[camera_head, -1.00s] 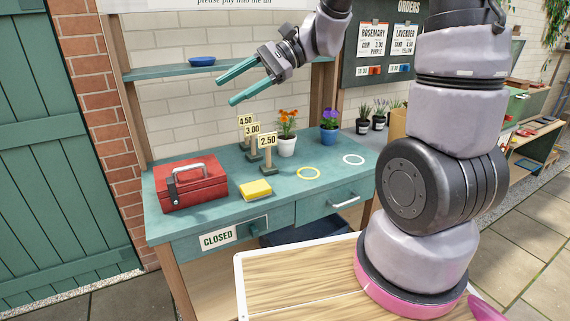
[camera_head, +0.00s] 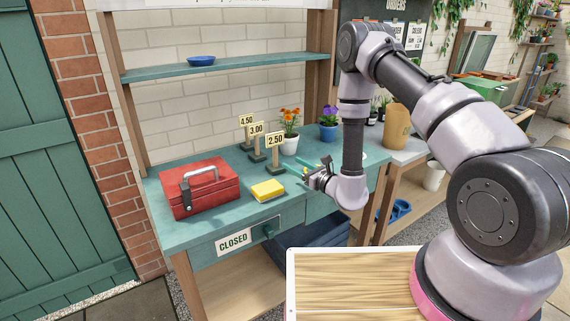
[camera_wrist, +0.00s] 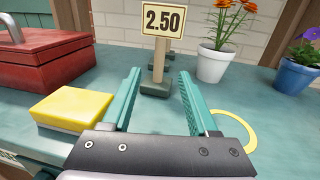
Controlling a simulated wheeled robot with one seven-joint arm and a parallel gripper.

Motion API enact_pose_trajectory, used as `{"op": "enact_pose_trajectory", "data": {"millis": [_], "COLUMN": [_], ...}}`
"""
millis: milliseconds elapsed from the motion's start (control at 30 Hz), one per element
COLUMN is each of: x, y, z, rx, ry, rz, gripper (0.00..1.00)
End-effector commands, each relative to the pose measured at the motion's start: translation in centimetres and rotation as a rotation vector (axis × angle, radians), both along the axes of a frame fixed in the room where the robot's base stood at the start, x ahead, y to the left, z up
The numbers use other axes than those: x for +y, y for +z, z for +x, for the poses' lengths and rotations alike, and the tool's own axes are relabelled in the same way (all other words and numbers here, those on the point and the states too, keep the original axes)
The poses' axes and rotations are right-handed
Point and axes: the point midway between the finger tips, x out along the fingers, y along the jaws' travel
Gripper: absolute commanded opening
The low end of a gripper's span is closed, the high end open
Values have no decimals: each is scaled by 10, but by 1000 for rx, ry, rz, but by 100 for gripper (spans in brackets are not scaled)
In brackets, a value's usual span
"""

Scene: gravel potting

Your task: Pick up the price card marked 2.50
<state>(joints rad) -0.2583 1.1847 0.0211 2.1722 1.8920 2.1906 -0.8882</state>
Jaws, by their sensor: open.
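The price card marked 2.50 (camera_head: 275,140) is a cream sign on a wooden post with a dark green foot, upright on the green bench. It also shows in the wrist view (camera_wrist: 163,20), with its post and foot (camera_wrist: 156,88) between and beyond my fingertips. My gripper (camera_head: 299,172) is low over the bench, to the right of the card's foot in the head view. In the wrist view my gripper (camera_wrist: 157,78) is open with teal fingers either side of the post's line. The cards marked 3.00 (camera_head: 257,130) and 4.50 (camera_head: 246,120) stand behind it, to the left.
A yellow sponge (camera_head: 268,190) lies left of my gripper, with a red toolbox (camera_head: 199,187) farther left. Pots with orange flowers (camera_head: 290,145) and purple flowers (camera_head: 328,131) stand behind. A yellow ring (camera_wrist: 247,127) lies on the bench to the right of my fingers.

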Motion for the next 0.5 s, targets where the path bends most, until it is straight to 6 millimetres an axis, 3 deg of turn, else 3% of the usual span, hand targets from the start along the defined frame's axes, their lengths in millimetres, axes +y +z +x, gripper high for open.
{"op": "enact_pose_trajectory", "data": {"millis": [300,500], "x": [28,39], "y": [-3,-2], "z": [32,43], "rx": [-1,2], "ry": [-10,-9], "rz": [-2,-1], "gripper": [60,60]}}
